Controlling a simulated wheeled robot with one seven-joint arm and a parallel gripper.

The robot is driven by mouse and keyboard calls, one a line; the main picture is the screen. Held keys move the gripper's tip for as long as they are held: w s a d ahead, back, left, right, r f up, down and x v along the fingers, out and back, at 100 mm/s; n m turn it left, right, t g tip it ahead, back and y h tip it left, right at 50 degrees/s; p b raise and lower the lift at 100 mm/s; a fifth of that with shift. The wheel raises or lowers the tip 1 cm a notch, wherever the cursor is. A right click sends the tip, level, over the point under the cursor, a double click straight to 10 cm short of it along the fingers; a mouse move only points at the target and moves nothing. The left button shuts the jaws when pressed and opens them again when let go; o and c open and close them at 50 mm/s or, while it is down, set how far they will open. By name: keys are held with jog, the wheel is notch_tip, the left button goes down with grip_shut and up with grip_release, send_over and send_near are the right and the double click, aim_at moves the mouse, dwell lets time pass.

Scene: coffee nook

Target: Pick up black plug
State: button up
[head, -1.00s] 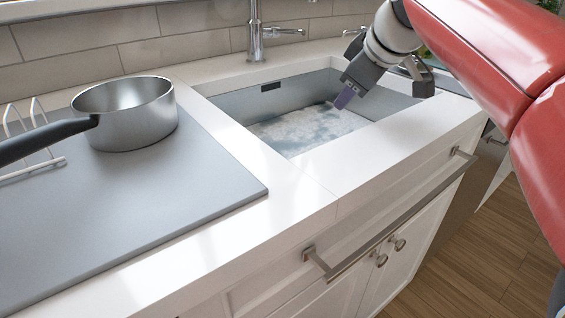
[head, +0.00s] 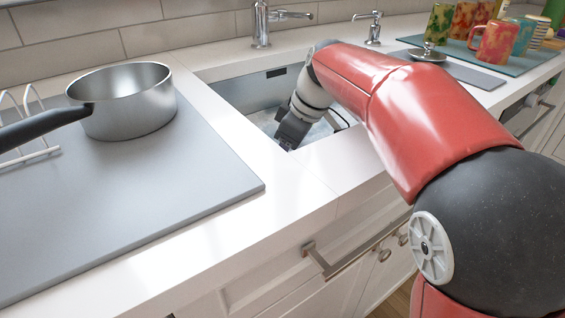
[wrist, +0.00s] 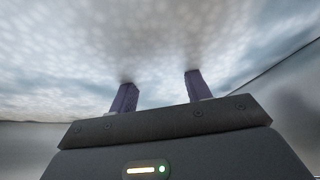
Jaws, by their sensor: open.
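I cannot make out the black plug in either view. White and blue-grey foam covers the water in the sink (head: 229,89) and hides the bottom. My gripper (wrist: 160,84) points down into the sink, with its two purple fingers apart and nothing visible between them. In the wrist view the fingertips reach into the foam (wrist: 150,35). In the head view my gripper's dark body is low in the sink by the front edge, and its fingers are hidden there.
The sink walls and the white counter rim (head: 235,140) stand close around my gripper. A faucet (head: 261,25) rises behind the sink. A steel saucepan (head: 130,105) sits on the grey mat (head: 180,185) at left. Several mugs stand on a tray (head: 535,62) at back right.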

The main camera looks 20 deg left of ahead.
grip_shut()
dwell(0.3)
notch_tip(320, 180, up, 20)
dwell(0.6)
